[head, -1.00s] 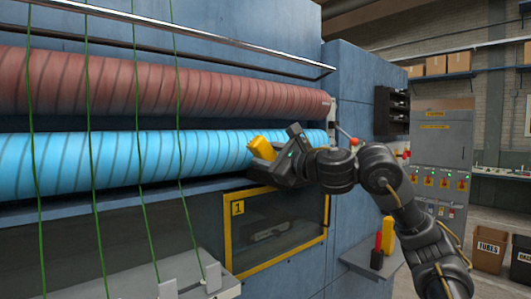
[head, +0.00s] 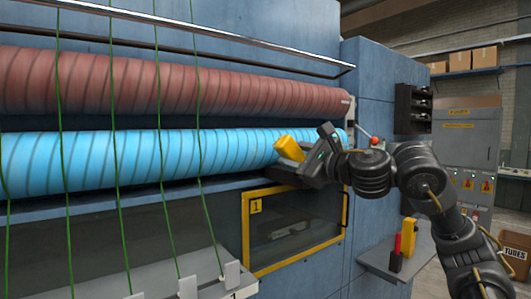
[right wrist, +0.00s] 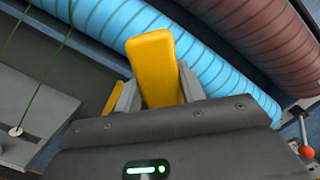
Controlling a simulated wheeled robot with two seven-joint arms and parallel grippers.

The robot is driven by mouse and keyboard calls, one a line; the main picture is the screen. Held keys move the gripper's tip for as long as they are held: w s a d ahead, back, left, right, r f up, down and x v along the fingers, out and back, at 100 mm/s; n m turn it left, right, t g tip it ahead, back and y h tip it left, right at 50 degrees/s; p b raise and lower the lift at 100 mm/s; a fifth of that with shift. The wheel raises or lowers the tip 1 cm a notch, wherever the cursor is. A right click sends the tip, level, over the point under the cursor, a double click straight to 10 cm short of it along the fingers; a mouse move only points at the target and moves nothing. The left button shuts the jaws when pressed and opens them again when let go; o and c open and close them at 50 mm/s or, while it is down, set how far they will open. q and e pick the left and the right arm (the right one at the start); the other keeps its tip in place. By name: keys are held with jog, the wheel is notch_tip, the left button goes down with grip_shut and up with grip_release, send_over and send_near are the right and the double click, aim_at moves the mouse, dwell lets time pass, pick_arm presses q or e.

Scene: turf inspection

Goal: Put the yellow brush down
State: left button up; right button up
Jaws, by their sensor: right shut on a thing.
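The yellow brush (head: 288,148) is in my right gripper (head: 300,162), in front of the right part of the blue roller (head: 100,160). In the right wrist view the brush (right wrist: 152,65) stands up between the two grey fingers, which are shut on it. Its bristles do not show. I cannot tell whether it touches the roller. My left gripper is not in view.
A small grey shelf (head: 418,262) at lower right holds a yellow object (head: 408,236) and a red-and-black one (head: 397,252). Green threads (head: 118,215) hang at the left. A yellow-framed window (head: 250,238) is below the gripper. A red-knobbed lever (head: 376,141) is beside the roller ends.

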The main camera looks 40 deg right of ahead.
jog(key=shift+w+b, duration=0.3)
jog(key=shift+w, duration=3.35)
jog(key=shift+d, duration=0.1)
